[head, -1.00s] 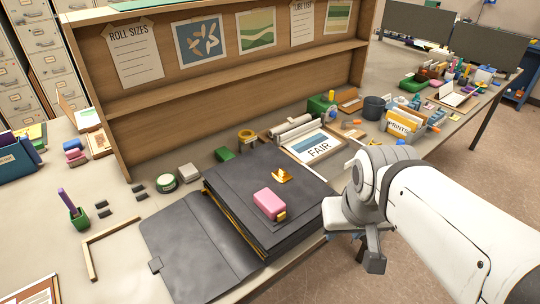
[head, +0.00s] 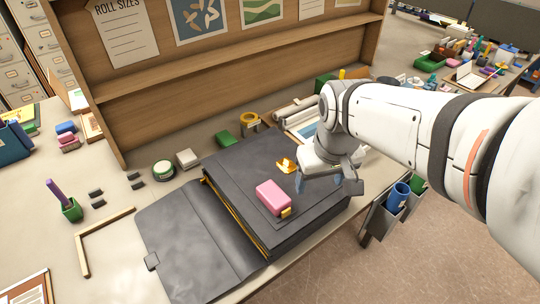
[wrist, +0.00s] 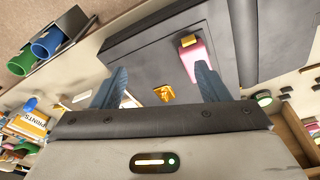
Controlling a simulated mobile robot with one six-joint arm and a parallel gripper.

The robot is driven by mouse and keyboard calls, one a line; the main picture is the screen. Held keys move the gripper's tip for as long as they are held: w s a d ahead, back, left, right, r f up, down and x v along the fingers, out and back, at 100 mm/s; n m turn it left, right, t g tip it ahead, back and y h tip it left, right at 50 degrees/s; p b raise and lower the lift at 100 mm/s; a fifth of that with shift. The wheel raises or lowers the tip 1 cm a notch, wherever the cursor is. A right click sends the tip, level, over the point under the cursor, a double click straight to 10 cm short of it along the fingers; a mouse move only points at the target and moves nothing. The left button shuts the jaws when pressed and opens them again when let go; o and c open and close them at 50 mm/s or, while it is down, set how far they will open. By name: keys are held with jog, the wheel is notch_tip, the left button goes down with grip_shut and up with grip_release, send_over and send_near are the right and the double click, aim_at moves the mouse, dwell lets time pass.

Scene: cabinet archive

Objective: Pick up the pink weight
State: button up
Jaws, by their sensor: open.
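The pink weight (head: 272,197) is a rounded block with a small yellow part at one end. It lies on the black portfolio (head: 225,172), near its front right. In the wrist view the pink weight (wrist: 193,62) is beyond the right fingertip, which covers part of it. My gripper (head: 327,186) is open and empty, above the right side of the portfolio and to the right of the weight. In the wrist view its two blue-grey fingers are spread wide (wrist: 160,82).
A small gold-orange object (head: 285,165) lies on the portfolio behind the weight. The portfolio's open flap (head: 195,245) spreads to the left. A wooden shelf (head: 230,68) stands behind. Blue and green cups (head: 398,195) hang at the table's right edge.

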aim_at(273, 193)
jog(key=shift+o, duration=0.3)
jog(key=w+a+f+n, duration=0.1)
jog(key=w+a+f, duration=0.1)
jog(key=a, duration=0.1)
jog(key=w+a+f+n+g, duration=0.1)
jog(key=w+a+f, duration=0.1)
jog(key=w+a, duration=0.1)
jog(key=w+a+f+n+g+b, duration=0.1)
jog(key=w+a+f+n, duration=0.1)
jog(key=w+a, duration=0.1)
jog(key=shift+w+f, duration=0.2)
jog(key=shift+f, duration=0.05)
jog(key=f, duration=0.5)
jog(key=f+p, duration=0.1)
jog(key=f, duration=0.1)
jog(key=shift+s+a+f, duration=0.1)
jog(key=shift+s+f, duration=0.2)
jog(key=shift+f, duration=0.05)
jog(key=c, duration=1.4)
jog(key=shift+r, duration=0.1)
grip_shut()
jog(key=shift+r, duration=0.1)
